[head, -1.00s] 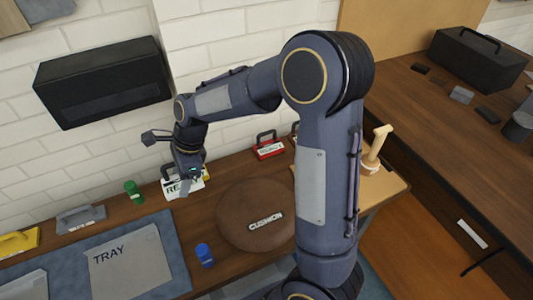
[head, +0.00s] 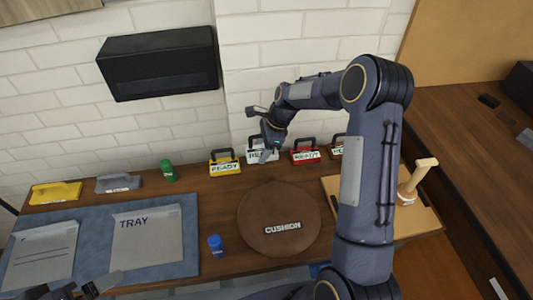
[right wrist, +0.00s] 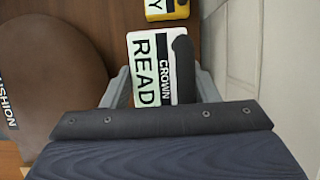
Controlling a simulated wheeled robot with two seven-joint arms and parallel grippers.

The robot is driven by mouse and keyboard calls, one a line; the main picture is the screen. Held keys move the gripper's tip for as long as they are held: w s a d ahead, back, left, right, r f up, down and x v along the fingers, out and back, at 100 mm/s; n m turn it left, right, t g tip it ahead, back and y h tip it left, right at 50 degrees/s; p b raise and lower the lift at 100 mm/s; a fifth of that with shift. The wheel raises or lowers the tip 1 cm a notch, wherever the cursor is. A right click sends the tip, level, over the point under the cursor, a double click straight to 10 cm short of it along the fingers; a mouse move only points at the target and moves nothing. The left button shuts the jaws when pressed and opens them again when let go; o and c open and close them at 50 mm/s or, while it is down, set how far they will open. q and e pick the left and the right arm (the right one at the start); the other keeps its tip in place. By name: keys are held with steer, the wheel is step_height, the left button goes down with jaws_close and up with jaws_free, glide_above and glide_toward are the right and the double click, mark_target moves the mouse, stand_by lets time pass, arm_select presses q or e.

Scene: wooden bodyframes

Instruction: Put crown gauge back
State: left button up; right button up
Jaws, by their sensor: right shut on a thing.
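The crown gauge (head: 257,156) is a white plate lettered READY with a black handle. It is at the back of the wooden table by the wall, between a yellow gauge (head: 225,165) and a red gauge (head: 305,154). My right gripper (head: 266,150) is shut on it. In the right wrist view the crown gauge (right wrist: 148,75) reads CROWN READY and lies between the two grey fingers (right wrist: 160,90). I cannot tell whether its base touches the table. My left gripper (head: 98,287) shows partly at the bottom left edge, away from the gauges.
A round brown cushion (head: 278,205) lies in front of the gauges. A blue mat (head: 190,235) with a grey tray (head: 148,250) is at left. A green cylinder (head: 168,171) and blue cylinder (head: 216,246) stand nearby. A black box (head: 158,65) hangs on the wall.

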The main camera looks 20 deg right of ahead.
mark_target(266, 164)
steer(key=shift+w+d+f, duration=0.25)
steer(key=shift+d+f, duration=0.2)
steer(key=shift+f, duration=0.15)
steer(key=shift+w+d+f, duration=0.2)
steer(key=shift+d+f, duration=0.25)
steer(key=shift+f, duration=0.1)
step_height(266, 164, down, 3)
steer(key=shift+w+f+p, duration=0.1)
steer(key=shift+f+p, duration=0.05)
steer(key=shift+p, duration=0.25)
steer(key=shift+f, duration=0.2)
steer(key=o, duration=1.1)
steer(key=shift+r, duration=0.1)
